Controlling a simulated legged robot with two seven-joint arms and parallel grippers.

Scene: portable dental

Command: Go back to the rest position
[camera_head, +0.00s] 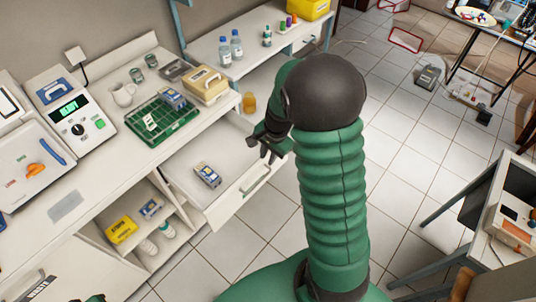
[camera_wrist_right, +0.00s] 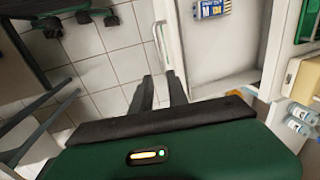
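My right arm, green and ribbed, rises through the middle of the head view. Its dark right gripper (camera_head: 262,150) hangs near the front right of an open white drawer (camera_head: 240,180). In the right wrist view, the two fingers (camera_wrist_right: 160,92) stand apart with nothing between them, so it is open and empty. The drawer holds a small blue and white box (camera_head: 207,175), which also shows in the wrist view (camera_wrist_right: 212,8). The box is apart from the fingers. Only a dark and green sliver of what may be my left gripper (camera_head: 95,298) shows at the bottom edge.
A green rack (camera_head: 160,122) and a beige box (camera_head: 206,84) stand on the white counter above the drawer. A lower shelf holds a yellow box (camera_head: 121,229). The open drawer sticks out into the room. Tiled floor (camera_head: 400,170) is clear right of my arm; a table (camera_head: 490,215) stands farther right.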

